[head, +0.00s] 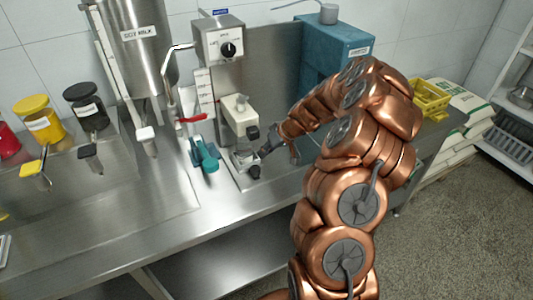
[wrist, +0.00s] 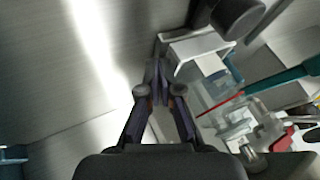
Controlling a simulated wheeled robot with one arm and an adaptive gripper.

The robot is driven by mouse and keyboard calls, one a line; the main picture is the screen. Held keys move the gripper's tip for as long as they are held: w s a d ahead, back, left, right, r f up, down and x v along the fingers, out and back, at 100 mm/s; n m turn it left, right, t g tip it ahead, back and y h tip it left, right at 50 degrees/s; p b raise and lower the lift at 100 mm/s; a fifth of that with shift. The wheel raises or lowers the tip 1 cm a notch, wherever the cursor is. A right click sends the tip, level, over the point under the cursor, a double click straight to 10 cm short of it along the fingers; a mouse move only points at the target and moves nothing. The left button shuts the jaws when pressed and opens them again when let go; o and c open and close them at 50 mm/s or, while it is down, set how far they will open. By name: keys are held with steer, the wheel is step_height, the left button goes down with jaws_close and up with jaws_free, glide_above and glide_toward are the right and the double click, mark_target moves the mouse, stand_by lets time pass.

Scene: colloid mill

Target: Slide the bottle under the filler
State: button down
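The filler is a grey box with a black dial (head: 228,48) and a curved spout pipe, standing on the bench in the head view. Below it is a cream-coloured block (head: 240,115) with dark knobs. A clear, glassy piece (head: 243,157) sits low under that block; I cannot tell for sure whether it is the bottle. Clear parts also show right of my fingers in the wrist view (wrist: 208,92). My gripper (head: 262,153) is low beside the clear piece, on its right. In the wrist view my fingertips (wrist: 157,72) come together, with nothing visible between them.
A teal handled part (head: 205,153) lies left of the block, with a red lever (head: 192,118) above it. A steel hopper (head: 137,45) stands at left, near yellow and black containers (head: 86,106). A teal box machine (head: 335,50) stands behind my arm.

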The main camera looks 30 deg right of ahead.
mark_target(273, 157)
steer(key=shift+a, duration=0.15)
steer(key=shift+d+f+b, duration=0.15)
steer(key=shift+d+b, duration=0.2)
steer(key=shift+b, duration=0.1)
steer(key=d+b, duration=0.2)
steer(key=d, duration=0.1)
steer(key=shift+s+d+f+b, duration=0.1)
steer(key=shift+d+f+b, duration=0.05)
steer(key=shift+d+b, duration=0.15)
steer(key=b+v, duration=0.2)
steer(key=v, duration=0.8)
steer(key=shift+r, duration=0.35)
